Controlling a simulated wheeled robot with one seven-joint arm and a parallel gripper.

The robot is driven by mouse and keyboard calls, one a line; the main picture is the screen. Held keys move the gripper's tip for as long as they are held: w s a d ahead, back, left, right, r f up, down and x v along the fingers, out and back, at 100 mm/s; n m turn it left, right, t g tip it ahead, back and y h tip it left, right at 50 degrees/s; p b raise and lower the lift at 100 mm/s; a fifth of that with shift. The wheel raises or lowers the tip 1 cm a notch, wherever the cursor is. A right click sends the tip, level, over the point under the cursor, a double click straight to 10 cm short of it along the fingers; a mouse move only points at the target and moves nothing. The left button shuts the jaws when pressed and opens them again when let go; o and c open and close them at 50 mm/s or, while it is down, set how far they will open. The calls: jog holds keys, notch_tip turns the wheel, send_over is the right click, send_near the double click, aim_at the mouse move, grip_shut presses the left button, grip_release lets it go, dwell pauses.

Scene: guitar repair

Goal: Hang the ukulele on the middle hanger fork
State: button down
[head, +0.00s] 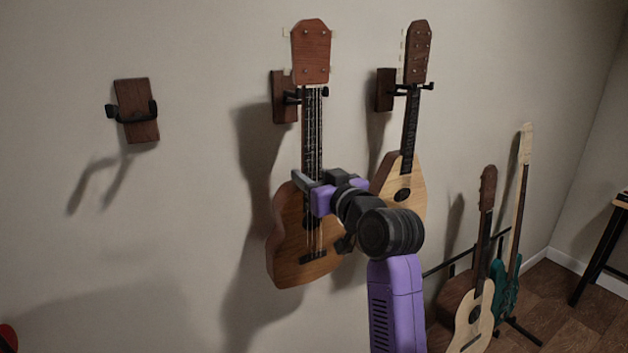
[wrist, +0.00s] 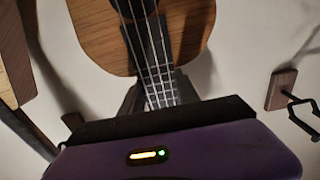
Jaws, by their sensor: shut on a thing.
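The ukulele (head: 298,235), with a brown wooden body and reddish headstock, is upright against the wall at the middle hanger fork (head: 284,97). Its neck appears between the prongs, with the headstock above them. I cannot tell whether the headstock rests on the fork. My gripper (head: 312,188) is shut on the lower neck, just above the body. In the wrist view, the ukulele body (wrist: 140,35) and strings show beyond my gripper (wrist: 150,98); the headstock and fork are out of sight there.
An empty hanger (head: 136,112) is at left, also at right in the wrist view (wrist: 282,90). A pear-shaped instrument (head: 403,185) hangs close by on the right hanger (head: 386,90). Floor guitars (head: 474,310) stand lower right, near a table (head: 610,235). Wall between the left and middle hangers is bare.

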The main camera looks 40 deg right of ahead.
jog(key=shift+w+d, duration=0.1)
jog(key=shift+w, duration=0.35)
jog(key=shift+w+d+f+b, duration=0.15)
jog(key=shift+w+f+b, duration=0.2)
jog(key=shift+w, duration=0.2)
jog(key=shift+f, duration=0.1)
jog(key=c, duration=0.8)
grip_release()
jog(key=shift+f, duration=0.2)
